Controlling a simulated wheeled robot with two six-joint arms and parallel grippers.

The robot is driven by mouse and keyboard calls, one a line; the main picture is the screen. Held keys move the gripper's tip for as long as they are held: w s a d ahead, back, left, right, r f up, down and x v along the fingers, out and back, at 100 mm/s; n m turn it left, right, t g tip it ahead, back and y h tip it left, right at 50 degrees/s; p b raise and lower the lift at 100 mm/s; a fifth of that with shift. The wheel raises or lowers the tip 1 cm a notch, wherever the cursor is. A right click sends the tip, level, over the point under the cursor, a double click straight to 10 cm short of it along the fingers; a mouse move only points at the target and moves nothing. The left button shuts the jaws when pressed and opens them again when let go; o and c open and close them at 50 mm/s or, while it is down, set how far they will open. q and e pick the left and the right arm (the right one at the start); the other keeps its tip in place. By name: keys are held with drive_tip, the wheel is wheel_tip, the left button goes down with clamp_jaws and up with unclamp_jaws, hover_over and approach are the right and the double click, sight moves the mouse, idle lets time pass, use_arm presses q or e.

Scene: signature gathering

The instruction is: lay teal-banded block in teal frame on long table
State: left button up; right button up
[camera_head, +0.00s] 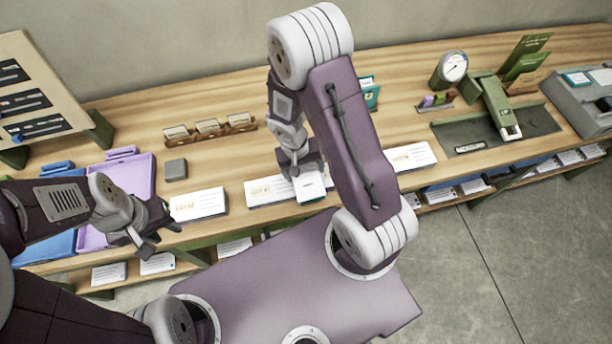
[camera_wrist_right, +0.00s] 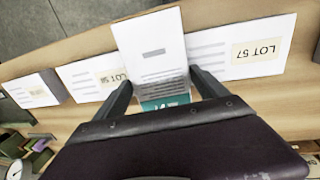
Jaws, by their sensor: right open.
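A white block with printed grey lines and a teal band (camera_wrist_right: 152,45) lies between the two fingers of my right gripper (camera_wrist_right: 164,88), which is open. In the head view the block's white face (camera_head: 309,186) shows just below the right gripper (camera_head: 302,168). I cannot tell whether the fingers touch it. A teal item (camera_head: 371,94) stands at the back of the long table (camera_head: 240,95), partly hidden by my right arm; I cannot tell if it is the teal frame. My left gripper (camera_head: 158,236) is open and empty, near the table's front edge at the left.
White lot cards (camera_head: 198,204) lie along the front edge, with another right of my arm (camera_head: 411,156). A grey block (camera_head: 175,169), a wooden card rack (camera_head: 210,130) and a lilac tray (camera_head: 135,175) are at the left. A dial (camera_head: 454,67) and a green press (camera_head: 497,105) stand right.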

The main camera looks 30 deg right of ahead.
drive_tip(key=shift+f, duration=0.55)
drive_tip(key=shift+d, duration=0.1)
drive_tip(key=c, duration=1.5)
